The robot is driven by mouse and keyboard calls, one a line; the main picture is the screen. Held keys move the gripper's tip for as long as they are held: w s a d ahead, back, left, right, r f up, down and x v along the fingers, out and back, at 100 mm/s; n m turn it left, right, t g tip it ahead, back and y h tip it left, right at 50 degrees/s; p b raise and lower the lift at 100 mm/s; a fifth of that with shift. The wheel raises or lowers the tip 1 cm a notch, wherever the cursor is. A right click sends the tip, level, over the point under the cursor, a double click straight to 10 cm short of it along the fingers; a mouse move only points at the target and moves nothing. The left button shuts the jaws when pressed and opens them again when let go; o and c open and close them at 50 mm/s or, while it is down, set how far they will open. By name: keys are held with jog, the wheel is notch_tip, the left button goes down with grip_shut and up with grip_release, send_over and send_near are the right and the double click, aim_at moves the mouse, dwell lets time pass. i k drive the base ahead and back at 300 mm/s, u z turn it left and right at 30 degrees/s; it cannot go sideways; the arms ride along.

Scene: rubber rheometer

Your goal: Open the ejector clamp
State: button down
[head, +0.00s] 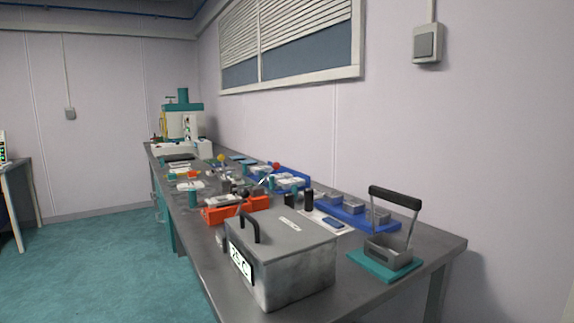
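I cannot tell for sure which thing is the ejector clamp. A teal-based metal fixture (372,268) stands at the near right end of the bench, with a raised U-shaped arm topped by a black grip (395,197). Farther along the bench, small devices with levers stand close together, one with a red ball knob (276,166) and one with a yellow ball (221,158). They are too small to tell whether any is open or shut. My gripper is not in view.
A grey lidded box (290,273) with a black handle and a display stands at the bench's near front. Behind it are an orange tray (236,213), blue racks and small parts. A teal-and-white machine (182,122) stands at the far end. The floor (105,265) left is clear.

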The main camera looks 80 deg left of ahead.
aim_at(275, 166)
jog(key=u, duration=0.75)
jog(key=k, duration=0.4)
jog(key=u, duration=0.05)
